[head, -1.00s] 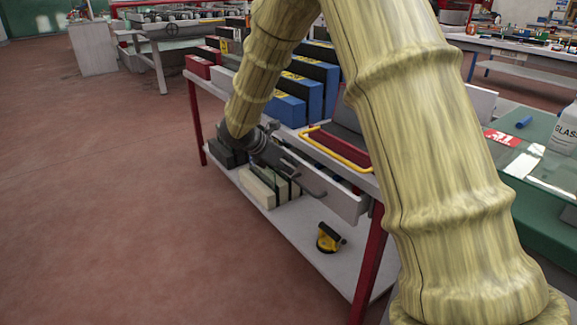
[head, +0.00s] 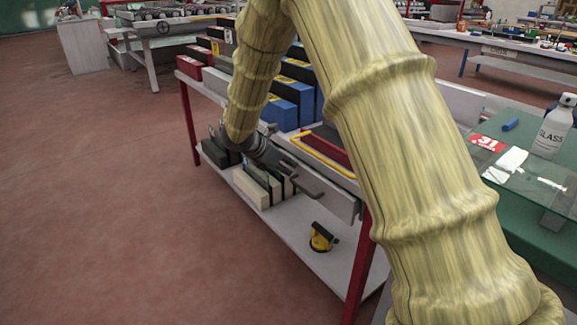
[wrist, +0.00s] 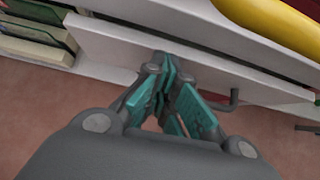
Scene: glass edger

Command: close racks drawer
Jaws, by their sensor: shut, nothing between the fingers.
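The racks drawer (head: 342,202) is a pale grey front under the red-legged table. It appears to stand slightly out from the tabletop edge, with a narrow gap behind its top in the wrist view (wrist: 200,62). Its dark handle (head: 308,191) also shows in the wrist view (wrist: 234,98), right of the fingers. My gripper (head: 284,175) is at the drawer front, partly hidden by my own arm in the head view. In the wrist view its teal-padded fingers (wrist: 165,78) are closed together and empty, at or very near the front panel; contact cannot be told.
Blue boxes (head: 292,103) and a yellow-rimmed red tray (head: 325,150) sit on the tabletop. Pale and dark blocks (head: 252,187) and a yellow-black suction cup (head: 321,238) are on the lower shelf. Open red floor (head: 110,220) lies to the left.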

